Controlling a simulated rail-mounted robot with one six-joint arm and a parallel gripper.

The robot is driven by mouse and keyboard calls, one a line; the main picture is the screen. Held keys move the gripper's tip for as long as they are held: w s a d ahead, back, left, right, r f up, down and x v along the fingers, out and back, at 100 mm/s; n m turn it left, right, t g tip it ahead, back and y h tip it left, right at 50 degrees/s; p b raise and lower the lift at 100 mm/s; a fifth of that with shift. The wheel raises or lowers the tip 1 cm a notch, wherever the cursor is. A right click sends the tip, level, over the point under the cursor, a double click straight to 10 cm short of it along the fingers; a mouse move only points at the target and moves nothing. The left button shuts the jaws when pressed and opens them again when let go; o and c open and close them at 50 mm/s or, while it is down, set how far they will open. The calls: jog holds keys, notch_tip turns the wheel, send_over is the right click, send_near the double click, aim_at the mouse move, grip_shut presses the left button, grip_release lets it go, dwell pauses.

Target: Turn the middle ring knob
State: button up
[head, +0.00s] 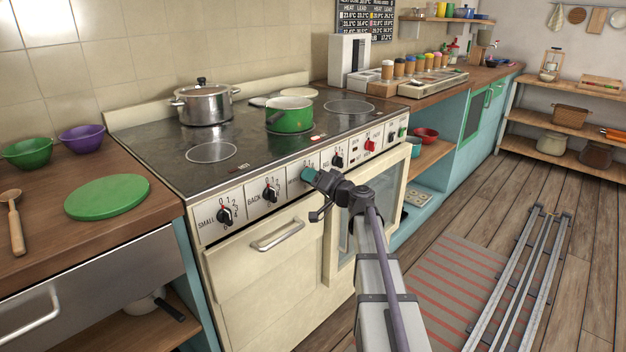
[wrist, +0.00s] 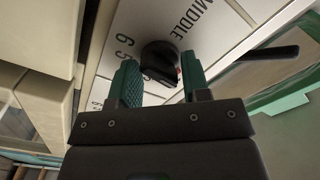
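The middle ring knob (wrist: 160,58) is a round black knob with a red mark, on a white panel lettered MIDDLE, in the wrist view. In the head view my gripper hides it. My gripper (wrist: 159,62) is open, with one green finger on each side of the knob. Its fingertips reach about level with the knob, and I cannot tell whether either touches it. In the head view my gripper (head: 309,175) is at the front panel of the cream stove (head: 262,240).
Other knobs flank it: the SMALL knob (head: 225,216), the BACK knob (head: 270,193) and another black knob (head: 338,161) to the right. A green pot (head: 288,118) and a steel pot (head: 205,106) stand on the cooktop. An oven handle (head: 274,238) sticks out below.

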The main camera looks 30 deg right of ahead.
jog(key=o, duration=0.4)
jog(key=shift+s, duration=0.15)
jog(key=shift+v, duration=0.85)
jog(key=v, duration=0.6)
jog(key=shift+d, duration=0.1)
